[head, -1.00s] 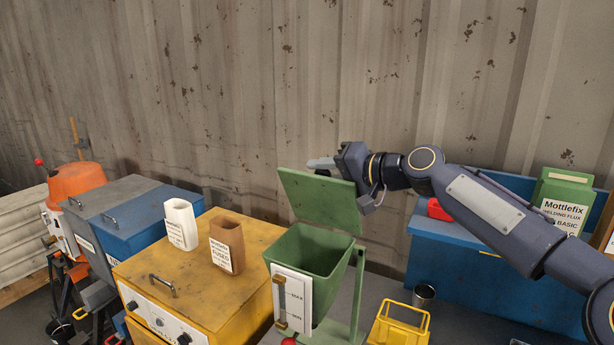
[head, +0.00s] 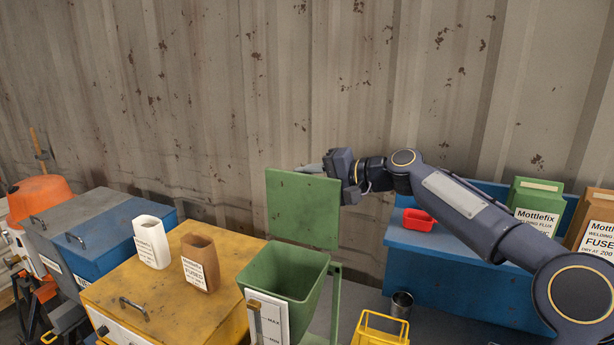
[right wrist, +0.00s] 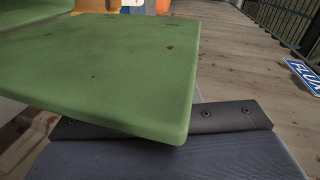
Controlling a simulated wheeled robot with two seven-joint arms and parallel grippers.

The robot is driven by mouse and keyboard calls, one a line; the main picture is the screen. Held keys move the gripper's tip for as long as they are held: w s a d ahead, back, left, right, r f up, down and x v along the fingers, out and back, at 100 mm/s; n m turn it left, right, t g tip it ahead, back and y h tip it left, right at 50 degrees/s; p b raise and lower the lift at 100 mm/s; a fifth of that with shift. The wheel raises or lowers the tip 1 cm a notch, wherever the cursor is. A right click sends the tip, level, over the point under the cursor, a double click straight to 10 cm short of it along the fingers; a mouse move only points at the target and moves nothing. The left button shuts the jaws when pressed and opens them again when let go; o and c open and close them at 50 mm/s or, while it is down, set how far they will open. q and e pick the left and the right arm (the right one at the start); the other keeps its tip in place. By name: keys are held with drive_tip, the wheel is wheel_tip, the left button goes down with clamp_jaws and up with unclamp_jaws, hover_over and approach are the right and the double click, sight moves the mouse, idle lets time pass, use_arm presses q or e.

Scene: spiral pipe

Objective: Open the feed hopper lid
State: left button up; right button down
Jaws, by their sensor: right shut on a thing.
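The green feed hopper (head: 287,274) stands right of the yellow cabinet, its open top showing the hollow inside. Its green lid (head: 303,210) stands raised, nearly upright, at the back of the hopper. My right gripper (head: 312,169) is at the lid's top right edge, shut on the lid, with its fingers partly hidden behind it. In the right wrist view the lid (right wrist: 110,75) fills the upper left, close to the camera, with a dark gripper part beneath it. My left gripper is not in view.
A yellow cabinet (head: 175,290) carries a white bag (head: 150,242) and a brown bag (head: 200,264). A blue bin (head: 410,255) with a red tray (head: 419,220) stands at right. The corrugated wall is close behind.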

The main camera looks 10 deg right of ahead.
drive_tip(key=shift+w+d+f, duration=0.15)
drive_tip(key=shift+d+f, duration=0.05)
drive_tip(key=shift+f, duration=0.05)
drive_tip(key=c, duration=1.1)
unclamp_jaws()
drive_tip(key=shift+r, duration=0.1)
drive_tip(key=b+v, duration=0.2)
drive_tip(key=v, duration=0.5)
drive_tip(key=shift+s+d+b, duration=0.25)
drive_tip(key=shift+d+b, duration=0.05)
drive_tip(key=shift+b, duration=0.05)
drive_tip(key=shift+r, duration=0.1)
